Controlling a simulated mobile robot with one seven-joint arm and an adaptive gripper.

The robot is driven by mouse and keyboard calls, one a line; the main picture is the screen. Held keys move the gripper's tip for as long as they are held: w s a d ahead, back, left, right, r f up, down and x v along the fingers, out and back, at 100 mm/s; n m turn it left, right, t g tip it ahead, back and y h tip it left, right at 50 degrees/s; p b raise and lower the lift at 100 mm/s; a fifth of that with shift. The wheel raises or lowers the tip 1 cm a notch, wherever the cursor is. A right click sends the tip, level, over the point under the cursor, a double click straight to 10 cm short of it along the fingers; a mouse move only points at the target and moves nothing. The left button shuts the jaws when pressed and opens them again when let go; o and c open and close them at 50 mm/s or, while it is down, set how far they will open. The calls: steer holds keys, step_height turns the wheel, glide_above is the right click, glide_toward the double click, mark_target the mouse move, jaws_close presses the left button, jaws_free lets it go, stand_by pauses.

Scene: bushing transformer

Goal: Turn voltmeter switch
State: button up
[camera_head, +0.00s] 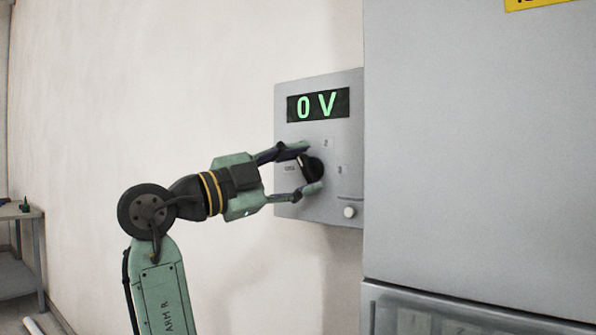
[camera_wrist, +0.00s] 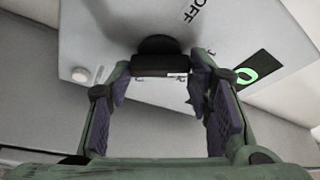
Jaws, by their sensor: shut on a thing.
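The voltmeter (camera_head: 315,115) is a grey box on the wall, and its display (camera_head: 318,105) reads "0 V" in green. Its switch (camera_head: 314,169) is a black round knob with a raised grip bar, below the display. My gripper (camera_head: 307,168) reaches it from the left, with one finger above the knob and one below. In the wrist view my gripper (camera_wrist: 160,72) has its fingertips at both ends of the knob's bar (camera_wrist: 160,66), shut on it. A white mark on the bar lies near the finger on the right.
A small white round button (camera_head: 350,212) sits at the voltmeter's lower right. A large grey cabinet (camera_head: 470,150) stands close on the right. A grey table (camera_head: 22,213) is at the far left. The wall left of the voltmeter is bare.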

steer(key=shift+r, duration=0.1)
steer(key=o, duration=1.1)
steer(key=shift+o, duration=0.2)
steer(key=v, duration=1.2)
